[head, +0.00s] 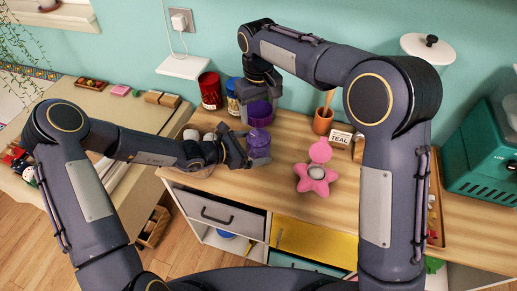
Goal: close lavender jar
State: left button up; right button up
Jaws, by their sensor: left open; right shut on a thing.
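The lavender jar (258,145) stands on the wooden counter, a clear purple body near the counter's middle. My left gripper (246,155) is open, with its fingers beside the jar. My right gripper (258,100) comes down from above and is shut on the purple lid (259,113), which is over the jar's mouth. I cannot tell whether the lid touches the jar.
A red jar (210,91) and a blue jar with a yellow label (233,95) stand behind. A green machine (485,155) is at far right.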

pick_arm(q)
jog(key=shift+x, duration=1.1)
jog(key=shift+c, duration=0.5)
jog(key=c, duration=1.4)
pick_arm(e)
send_over(258, 137)
jog(key=shift+w+f, duration=0.1)
jog(key=shift+f, duration=2.4)
jog(key=shift+f, duration=0.85)
jog(key=shift+f, duration=0.55)
